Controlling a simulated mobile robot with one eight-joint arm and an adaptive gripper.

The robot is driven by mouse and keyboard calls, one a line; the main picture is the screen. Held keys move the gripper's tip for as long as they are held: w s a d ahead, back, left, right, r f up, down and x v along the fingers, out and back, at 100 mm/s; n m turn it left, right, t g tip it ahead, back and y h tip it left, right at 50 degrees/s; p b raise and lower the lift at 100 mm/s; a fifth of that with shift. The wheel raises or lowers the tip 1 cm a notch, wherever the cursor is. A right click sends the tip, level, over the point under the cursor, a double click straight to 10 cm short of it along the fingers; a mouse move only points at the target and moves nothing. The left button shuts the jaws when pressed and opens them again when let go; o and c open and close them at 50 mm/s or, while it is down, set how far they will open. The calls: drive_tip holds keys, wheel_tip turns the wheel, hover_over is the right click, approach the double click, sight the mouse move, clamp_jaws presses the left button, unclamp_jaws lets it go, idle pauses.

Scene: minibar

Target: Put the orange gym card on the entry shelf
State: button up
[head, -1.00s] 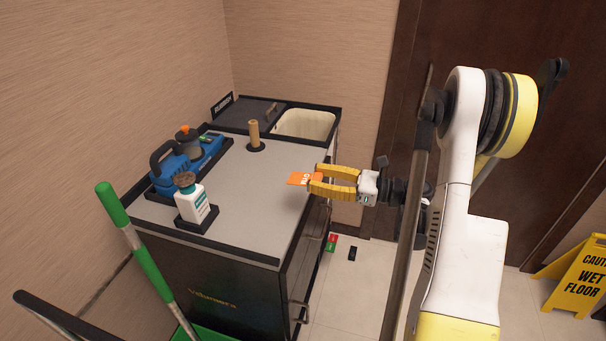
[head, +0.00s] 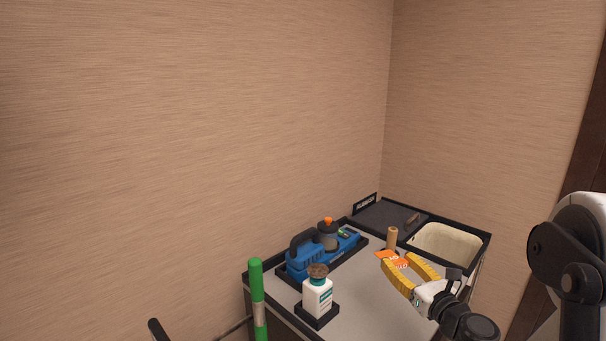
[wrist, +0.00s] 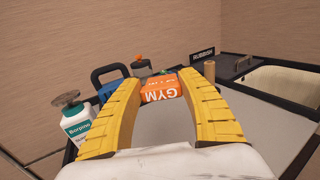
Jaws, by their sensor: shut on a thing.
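My gripper (head: 404,267), with yellow fingers, is shut on the orange gym card (head: 389,259) and holds it above the grey top of the cart (head: 378,296). In the wrist view the card (wrist: 161,90) sits between the fingertips, with "GYM" printed on it in white, upside down. I cannot tell the exact height of the card over the cart top. No entry shelf can be made out in these views.
On the cart stand a white bottle (head: 318,293) in a black holder, a blue machine (head: 306,258) in a tray, a wooden peg (head: 392,237) and a cream bin (head: 446,246). A green pole (head: 257,295) rises in front. Bare walls stand behind.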

drive_tip(key=shift+a+r+m+t+h, duration=0.5)
drive_tip(key=shift+a+r+m+h, duration=0.85)
drive_tip(key=shift+a+h, duration=1.1)
drive_tip(key=d+y, duration=0.1)
drive_tip(key=d+f+n+y, duration=0.1)
drive_tip(key=d, duration=0.1)
drive_tip(key=d+f+y, duration=0.1)
drive_tip(key=shift+w+d+n, duration=0.15)
drive_tip(key=shift+w+n, duration=0.2)
drive_tip(key=s+d+f+n+g+y, duration=0.2)
drive_tip(key=s+d+n+y, duration=0.1)
drive_tip(key=s+d, duration=0.3)
drive_tip(key=s+d+f+n+g+y, duration=0.2)
drive_tip(key=s+d+y, duration=0.3)
drive_tip(key=s, duration=0.4)
drive_tip(key=shift+d+f+n+g+y, duration=0.25)
drive_tip(key=shift+d+n+g+y, duration=0.1)
drive_tip(key=shift+n+g+y, duration=0.3)
